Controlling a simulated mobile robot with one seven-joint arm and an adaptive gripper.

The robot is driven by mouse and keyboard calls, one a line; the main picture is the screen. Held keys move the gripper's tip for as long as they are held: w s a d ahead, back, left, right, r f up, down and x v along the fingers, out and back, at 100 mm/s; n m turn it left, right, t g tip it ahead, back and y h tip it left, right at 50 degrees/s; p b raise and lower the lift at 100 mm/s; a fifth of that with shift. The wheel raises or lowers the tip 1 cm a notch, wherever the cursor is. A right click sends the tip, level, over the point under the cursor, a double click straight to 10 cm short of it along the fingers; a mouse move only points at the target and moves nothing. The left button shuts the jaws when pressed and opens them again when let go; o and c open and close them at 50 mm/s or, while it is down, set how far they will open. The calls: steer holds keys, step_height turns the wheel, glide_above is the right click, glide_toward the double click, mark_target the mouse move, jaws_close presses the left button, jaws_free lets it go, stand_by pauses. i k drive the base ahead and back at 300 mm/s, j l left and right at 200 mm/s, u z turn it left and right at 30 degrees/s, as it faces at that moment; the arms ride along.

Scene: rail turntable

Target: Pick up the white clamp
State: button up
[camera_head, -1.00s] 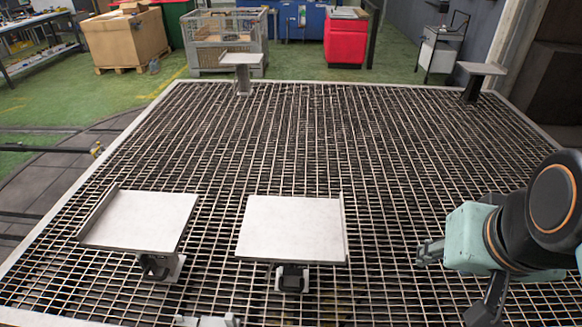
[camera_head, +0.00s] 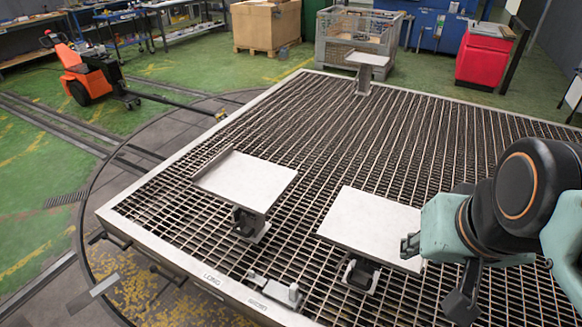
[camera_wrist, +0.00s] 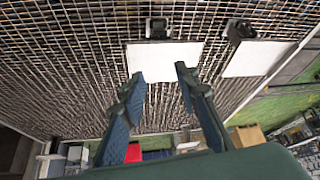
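A small pale grey-white object (camera_head: 275,290), seemingly the white clamp, lies on the grating near the platform's front edge in the head view. I cannot make out its jaws, and I do not find it in the wrist view. My gripper (camera_head: 436,275) is right of it and clearly apart from it, beside the right-hand white plate. In the wrist view my gripper (camera_wrist: 159,75) has its two fingers spread, with nothing held between them. A white plate shows beyond the fingers there.
Two raised white plates, a left one (camera_head: 245,180) and a right one (camera_head: 370,228), stand on black mounts on the grating (camera_head: 330,140). Another stand (camera_head: 366,62) is at the far edge. An orange vehicle (camera_head: 88,75) is on the green floor at left. Open grating lies between the plates.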

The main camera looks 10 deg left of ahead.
mark_target(290, 297)
steer(key=u, duration=0.95)
